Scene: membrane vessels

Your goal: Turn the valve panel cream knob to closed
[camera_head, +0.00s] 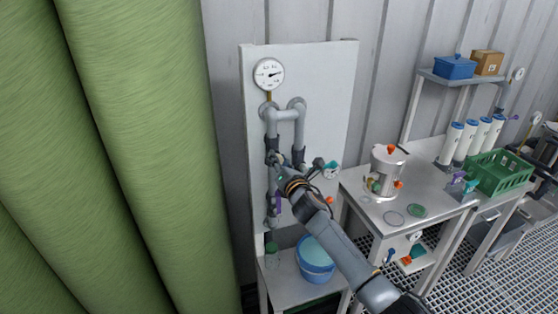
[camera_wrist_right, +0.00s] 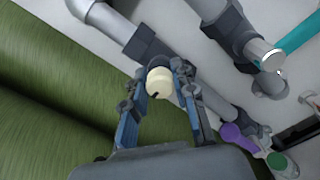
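The valve panel (camera_head: 330,85) is a light grey upright board with grey pipes and a round gauge (camera_head: 268,74). My right gripper (camera_head: 277,160) is at the left vertical pipe of the panel and hides the cream knob in the head view. In the right wrist view the cream knob (camera_wrist_right: 160,80) is round, with a dark mark at its lower left edge. The two fingertips of my right gripper (camera_wrist_right: 160,74) lie close on both sides of the knob, apparently shut on it. My left gripper is not in view.
A teal-handled valve (camera_head: 331,170) and a purple handle (camera_head: 278,204) are near the gripper. A blue bucket (camera_head: 315,262) stands on the low shelf. A steel vessel (camera_head: 386,170) stands on the table at right.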

